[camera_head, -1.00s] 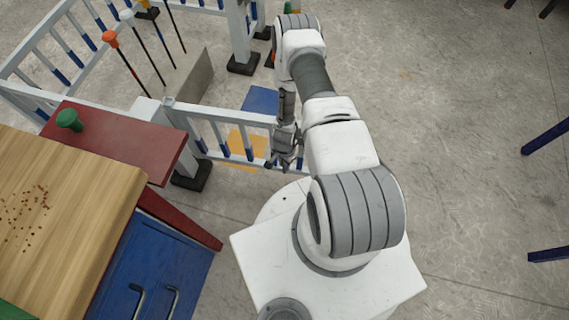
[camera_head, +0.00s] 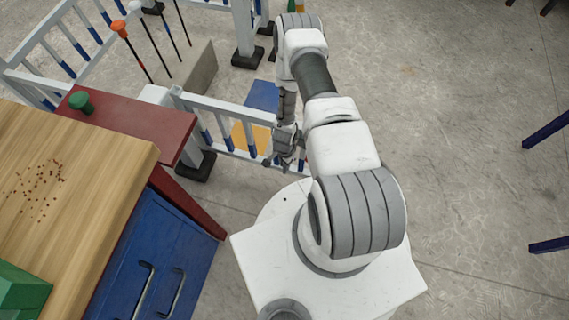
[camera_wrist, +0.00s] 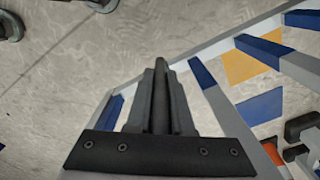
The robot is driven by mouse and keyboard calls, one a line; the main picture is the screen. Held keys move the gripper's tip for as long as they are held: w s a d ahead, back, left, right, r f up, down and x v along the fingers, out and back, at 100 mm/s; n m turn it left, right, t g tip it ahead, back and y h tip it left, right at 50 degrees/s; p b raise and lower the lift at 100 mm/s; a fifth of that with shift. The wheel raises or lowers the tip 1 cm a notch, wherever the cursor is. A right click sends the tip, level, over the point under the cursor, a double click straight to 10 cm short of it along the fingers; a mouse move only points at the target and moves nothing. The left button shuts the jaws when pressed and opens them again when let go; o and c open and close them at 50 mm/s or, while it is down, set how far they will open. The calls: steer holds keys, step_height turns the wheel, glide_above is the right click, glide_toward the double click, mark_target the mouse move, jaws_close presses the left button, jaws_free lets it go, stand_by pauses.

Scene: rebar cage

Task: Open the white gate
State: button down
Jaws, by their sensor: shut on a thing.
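The white gate (camera_head: 228,108) is a low white panel with blue-ended bars. It stands between the white post by the red shelf and my gripper, angled out over the floor. My gripper (camera_head: 284,150) is at the gate's right end, shut on the gate. In the wrist view the fingers of my gripper (camera_wrist: 160,75) are close together, with the gate's white rail (camera_wrist: 232,44) and blue bars beside and behind them. The exact contact is hidden by the fingers.
A wooden-topped counter (camera_head: 60,170) with a red shelf (camera_head: 130,122) and blue doors (camera_head: 160,260) stands at left. White fence (camera_head: 65,45) and a post (camera_head: 243,30) are behind. Blue and yellow floor patches (camera_head: 262,95) lie beyond the gate. The floor at right is mostly clear.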

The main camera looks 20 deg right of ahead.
steer(key=c, duration=0.8)
jaws_free()
steer(key=shift+r, duration=0.1)
step_height(320, 180, up, 17)
steer(key=p, duration=0.5)
steer(key=shift+r, duration=0.1)
